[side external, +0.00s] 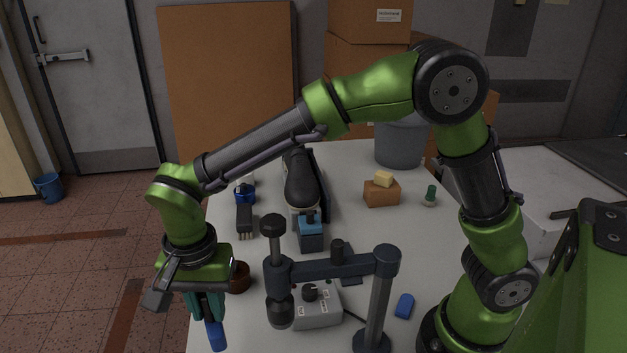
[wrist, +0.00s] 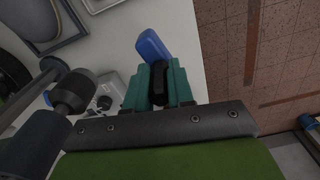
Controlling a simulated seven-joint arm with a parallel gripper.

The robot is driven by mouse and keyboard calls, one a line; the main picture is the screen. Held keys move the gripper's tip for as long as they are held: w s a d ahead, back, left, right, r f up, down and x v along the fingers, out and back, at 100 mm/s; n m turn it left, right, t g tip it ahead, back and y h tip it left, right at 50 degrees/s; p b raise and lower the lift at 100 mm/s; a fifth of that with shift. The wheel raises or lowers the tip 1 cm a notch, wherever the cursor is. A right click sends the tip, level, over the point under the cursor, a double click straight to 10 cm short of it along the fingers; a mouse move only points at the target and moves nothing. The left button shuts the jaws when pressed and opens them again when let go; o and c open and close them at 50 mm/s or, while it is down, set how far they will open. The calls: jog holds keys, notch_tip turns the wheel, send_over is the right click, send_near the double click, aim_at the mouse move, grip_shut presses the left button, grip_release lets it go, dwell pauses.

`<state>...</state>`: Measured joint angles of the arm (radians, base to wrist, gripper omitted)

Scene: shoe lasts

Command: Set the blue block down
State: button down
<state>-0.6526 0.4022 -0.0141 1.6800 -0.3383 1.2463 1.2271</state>
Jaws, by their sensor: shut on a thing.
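A blue block (side external: 215,336) hangs tilted from the tips of my gripper (side external: 207,306). In the wrist view, the blue block (wrist: 152,45) sticks out beyond the teal fingers of my gripper (wrist: 160,78), which are shut on it. My gripper is low at the front left, near the white table's (side external: 245,335) left edge. I cannot tell whether the block touches the table.
A dark post with a horizontal arm (side external: 335,266) stands right of my gripper, above a grey box (side external: 318,314). A brown pot (side external: 239,277) is just behind my gripper. Another blue piece (side external: 404,306) lies farther right. A black shoe-like form (side external: 299,178) stands behind.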

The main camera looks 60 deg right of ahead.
jog(key=w+d+r+m, duration=0.2)
jog(key=d, duration=0.5)
jog(key=w+d+r+m, duration=0.2)
jog(key=d, duration=0.5)
jog(key=s+d+m, duration=0.4)
jog(key=d+m, duration=0.1)
jog(key=d, duration=0.8)
jog(key=s+d+f+m, duration=0.3)
jog(key=s+d+m, duration=0.3)
jog(key=s+d, duration=0.35)
jog(key=s+d+f+m, duration=0.1)
jog(key=s+f+m, duration=0.35)
jog(key=s, duration=0.35)
jog(key=shift+m, duration=0.55)
jog(key=shift+w+d+f, duration=0.85)
jog(key=shift+w+d, duration=0.7)
jog(key=shift+w, duration=0.65)
jog(key=shift+w+d+f, duration=0.8)
jog(key=shift+w+d, duration=0.8)
jog(key=shift+w, duration=0.55)
jog(key=shift+w+d+f, duration=0.85)
jog(key=shift+w+d, duration=0.7)
jog(key=shift+w, duration=0.65)
jog(key=shift+f, duration=0.15)
